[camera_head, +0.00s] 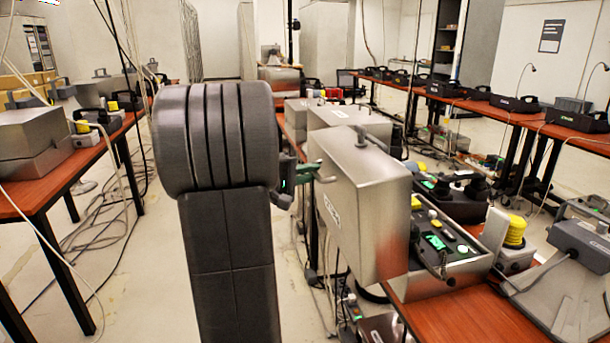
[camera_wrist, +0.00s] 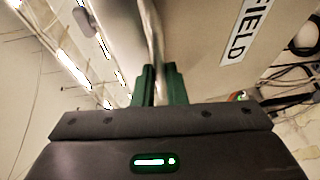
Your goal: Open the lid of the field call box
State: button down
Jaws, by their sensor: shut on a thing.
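The field call box (camera_head: 470,268) is on the wooden table at right. Its silver lid (camera_head: 370,205) stands raised, and the control panel with a green display (camera_head: 437,241) shows beside it. My gripper (camera_head: 308,174) is at the lid's left side, partly hidden by my own dark arm. In the wrist view my gripper's green fingers (camera_wrist: 158,82) are shut around a thin metal handle bar (camera_wrist: 154,35), next to the lid's face (camera_wrist: 200,40) with its "FIELD" label (camera_wrist: 238,38). The lid's hinge cannot be made out.
More silver boxes (camera_head: 335,115) stand behind the lid. A yellow-topped device (camera_head: 515,232) and a grey unit (camera_head: 575,275) are at right. A table with silver boxes (camera_head: 35,140) is at left. Cables lie on the floor (camera_head: 120,260) between the tables.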

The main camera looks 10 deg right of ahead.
aim_at(363, 143)
jog(key=d+r+y+p, duration=0.1)
jog(key=d+r+p, duration=0.1)
jog(key=d+p, duration=0.1)
jog(key=d+r+m+g+y+p, duration=0.1)
jog(key=d+r+y+p, duration=0.1)
jog(key=d+r+p, duration=0.1)
jog(key=d+r+y+p, duration=0.1)
jog(key=d+r+p, duration=0.1)
jog(key=d, duration=0.3)
jog(key=shift+w+d+r+m+p, duration=0.2)
jog(key=shift+r+m+p, duration=0.1)
jog(key=shift+p, duration=0.2)
jog(key=d+g+y+p, duration=0.1)
jog(key=d+y+p, duration=0.3)
jog(key=d+p, duration=0.7)
jog(key=shift+w+d+m, duration=0.25)
jog(key=shift+d+m, duration=0.15)
jog(key=shift+d, duration=0.4)
jog(key=c, duration=1.5)
grip_release()
jog(key=shift+f, duration=0.1)
